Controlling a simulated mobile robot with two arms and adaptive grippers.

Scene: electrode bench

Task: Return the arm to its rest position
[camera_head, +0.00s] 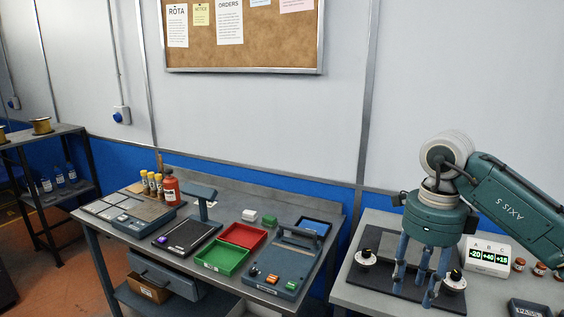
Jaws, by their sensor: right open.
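My right arm (515,215) comes in from the right edge, teal with a grey wrist joint. My right gripper (417,284) points down with its blue-grey fingers spread, and I see nothing between them. It is over a dark mat (378,286) on the right bench. A white knob-like piece with a dark top (366,258) is left of the fingers, and a similar one (454,281) is close to their right. The fingers partly hide the mat, and I cannot tell whether they touch it. My left gripper is not in view.
A white display box (487,257) with green digits stands right of the gripper, near small brown jars (539,269). The left bench (290,189) carries a red tray (243,235), a green tray (221,257), a red bottle (170,190) and devices. A gap separates the benches.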

